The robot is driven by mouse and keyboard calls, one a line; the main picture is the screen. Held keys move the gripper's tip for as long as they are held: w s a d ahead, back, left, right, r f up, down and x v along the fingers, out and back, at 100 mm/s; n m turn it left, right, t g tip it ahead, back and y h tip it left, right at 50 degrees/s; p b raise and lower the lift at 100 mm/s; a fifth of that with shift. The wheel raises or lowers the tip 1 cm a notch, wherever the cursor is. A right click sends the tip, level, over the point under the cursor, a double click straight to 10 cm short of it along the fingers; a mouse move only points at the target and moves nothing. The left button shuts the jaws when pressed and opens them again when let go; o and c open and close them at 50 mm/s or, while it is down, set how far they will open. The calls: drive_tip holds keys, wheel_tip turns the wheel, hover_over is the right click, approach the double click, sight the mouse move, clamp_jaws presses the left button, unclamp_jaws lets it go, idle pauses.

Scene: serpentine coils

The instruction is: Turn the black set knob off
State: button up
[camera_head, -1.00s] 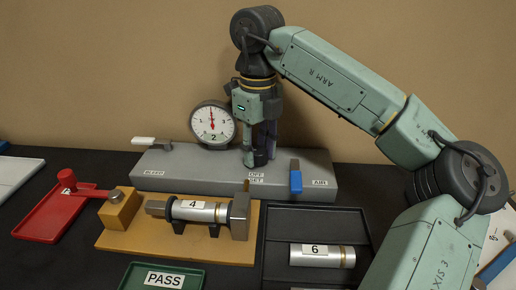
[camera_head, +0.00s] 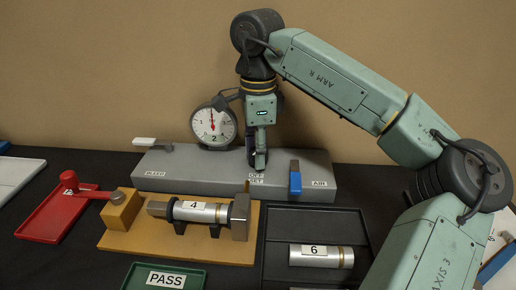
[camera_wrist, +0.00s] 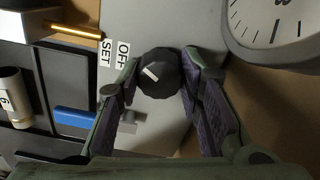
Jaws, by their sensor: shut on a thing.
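The black set knob (camera_wrist: 161,76) is a dark faceted knob with a short white mark on its face, on the side towards the OFF and SET labels (camera_wrist: 114,54) in the wrist view. My gripper (camera_wrist: 160,62) has one finger on each side of the knob and is shut on it. In the head view my gripper (camera_head: 257,162) points down onto the grey panel (camera_head: 215,173), just behind the OFF and SET labels (camera_head: 256,180). There the fingers hide the knob.
A round gauge (camera_head: 213,125) marked 2 stands close left of my gripper. A white bleed lever (camera_head: 150,142) is at the panel's left, a blue air lever (camera_head: 295,179) at its right. In front are an orange fixture (camera_head: 175,240) and a dark tray (camera_head: 277,265).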

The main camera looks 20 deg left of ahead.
drive_tip(key=n, duration=0.6)
idle(0.6)
drive_tip(key=o, duration=1.2)
drive_tip(key=shift+c, duration=0.2)
